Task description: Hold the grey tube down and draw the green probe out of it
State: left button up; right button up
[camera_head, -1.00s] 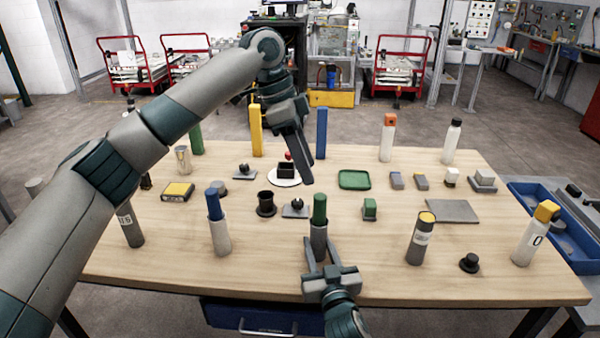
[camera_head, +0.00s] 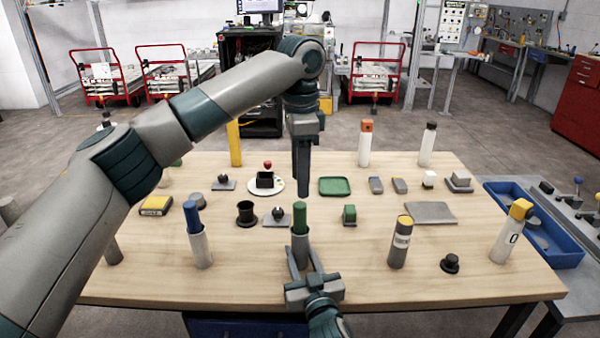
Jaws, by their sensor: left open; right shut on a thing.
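The grey tube (camera_head: 300,250) stands upright near the front middle of the table. The green probe (camera_head: 300,218) sticks up out of its top. My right gripper (camera_head: 303,268) comes from the front edge and is shut on the grey tube, one finger on each side, low on it. My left gripper (camera_head: 301,188) points straight down in the picture just above the top of the green probe. It is open and holds nothing. How far its fingertips are from the probe in depth is hard to tell.
A white tube with a blue probe (camera_head: 192,218) stands to the left. A black cup (camera_head: 246,215), a small green block (camera_head: 349,215) and a dark yellow-topped cylinder (camera_head: 400,242) stand nearby. A blue bin (camera_head: 575,258) sits off the right side. My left arm covers the table's left part.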

aim_at(300, 204)
pick_arm(q)
notch_tip(300, 204, down, 12)
jog(key=shift+r, duration=0.2)
dwell(0.4)
jog(key=shift+c, duration=0.6)
jog(key=c, duration=1.1)
grip_shut()
jog(key=shift+r, duration=0.25)
jog(key=shift+r, duration=1.55)
jog(key=shift+r, duration=1.3)
jog(key=shift+r, duration=0.2)
